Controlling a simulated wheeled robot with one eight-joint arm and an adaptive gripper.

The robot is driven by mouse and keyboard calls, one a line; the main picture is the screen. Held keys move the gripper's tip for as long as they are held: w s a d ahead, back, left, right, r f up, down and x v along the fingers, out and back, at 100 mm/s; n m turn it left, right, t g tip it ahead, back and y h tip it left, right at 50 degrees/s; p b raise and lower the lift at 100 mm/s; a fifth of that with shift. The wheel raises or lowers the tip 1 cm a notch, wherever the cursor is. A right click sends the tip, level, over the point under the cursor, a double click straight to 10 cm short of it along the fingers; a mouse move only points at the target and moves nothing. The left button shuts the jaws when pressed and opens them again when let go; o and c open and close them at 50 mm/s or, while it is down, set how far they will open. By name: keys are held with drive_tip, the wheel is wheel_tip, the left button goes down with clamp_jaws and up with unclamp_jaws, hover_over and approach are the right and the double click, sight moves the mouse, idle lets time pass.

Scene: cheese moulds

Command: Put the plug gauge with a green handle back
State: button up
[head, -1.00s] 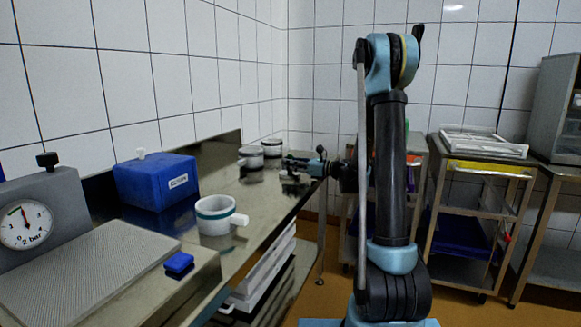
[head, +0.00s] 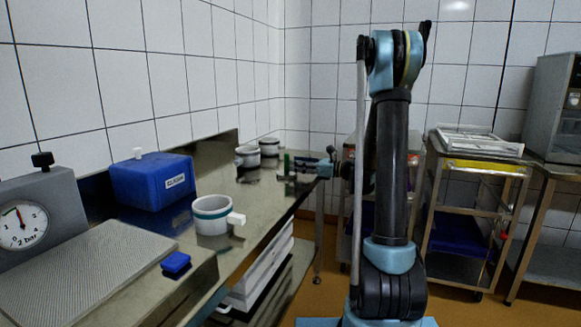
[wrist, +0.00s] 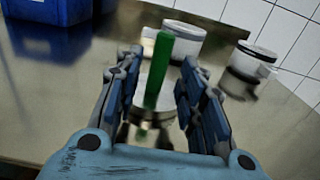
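The plug gauge's green handle (wrist: 158,72) stands roughly upright, slightly tilted in the wrist view, between the fingers of my gripper (wrist: 160,78). Gaps show on both sides of the handle, so the fingers look open and apart from it. A blurred silvery metal part lies behind and below the handle; I cannot tell whether it is the gauge's body or a holder. In the head view the green handle (head: 287,163) is a small upright strip by my gripper (head: 290,170), over the far end of the steel counter (head: 262,215). The gauge's lower end is not clear.
White moulds (wrist: 176,42) and (wrist: 250,62) stand close beyond my gripper. A white mould with a green band (head: 212,216) and a blue box (head: 152,182) are nearer on the counter. The tiled wall runs along its left. A trolley (head: 470,165) stands at the right.

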drive_tip(key=v, duration=0.6)
drive_tip(key=shift+d, duration=0.4)
drive_tip(key=shift+s, duration=0.1)
